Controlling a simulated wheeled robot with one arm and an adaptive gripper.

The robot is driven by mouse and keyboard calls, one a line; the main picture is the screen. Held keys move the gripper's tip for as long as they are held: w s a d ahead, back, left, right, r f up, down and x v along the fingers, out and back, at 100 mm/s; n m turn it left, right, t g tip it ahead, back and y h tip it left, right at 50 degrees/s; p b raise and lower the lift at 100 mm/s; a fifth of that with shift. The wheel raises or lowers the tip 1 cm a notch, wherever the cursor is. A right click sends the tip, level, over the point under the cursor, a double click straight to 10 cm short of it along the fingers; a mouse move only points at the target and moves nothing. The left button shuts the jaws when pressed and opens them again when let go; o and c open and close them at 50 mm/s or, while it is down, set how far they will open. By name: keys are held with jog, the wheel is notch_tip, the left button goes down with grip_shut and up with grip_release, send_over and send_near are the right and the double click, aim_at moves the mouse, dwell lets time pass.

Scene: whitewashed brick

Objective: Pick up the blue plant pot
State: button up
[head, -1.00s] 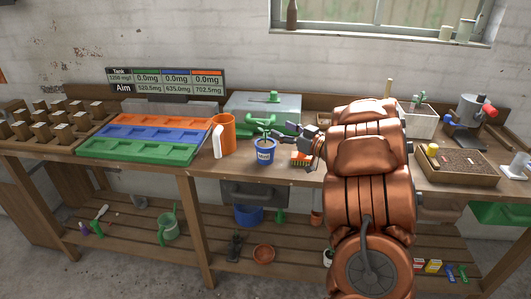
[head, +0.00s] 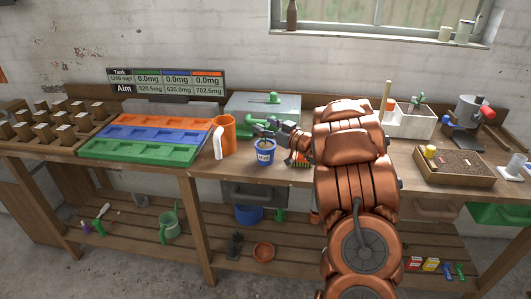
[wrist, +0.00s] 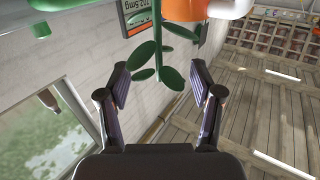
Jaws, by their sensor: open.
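The blue plant pot (head: 265,156) stands upright on the workbench, with a white label on its front. In the head view my gripper (head: 261,130) is just above the pot's rim and partly hides its plant. In the wrist view the green plant (wrist: 158,52) rises between the two open fingers of my gripper (wrist: 160,78). Nothing is held. I cannot make out the blue pot in the wrist view.
An orange mug (head: 223,134) with a white handle stands close left of the pot. Left of it are green, blue and orange trays (head: 140,152). A grey box (head: 290,103) is behind. A soil tray (head: 457,172) and white planter (head: 409,124) are right.

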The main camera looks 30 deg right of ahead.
grip_shut()
dwell(0.4)
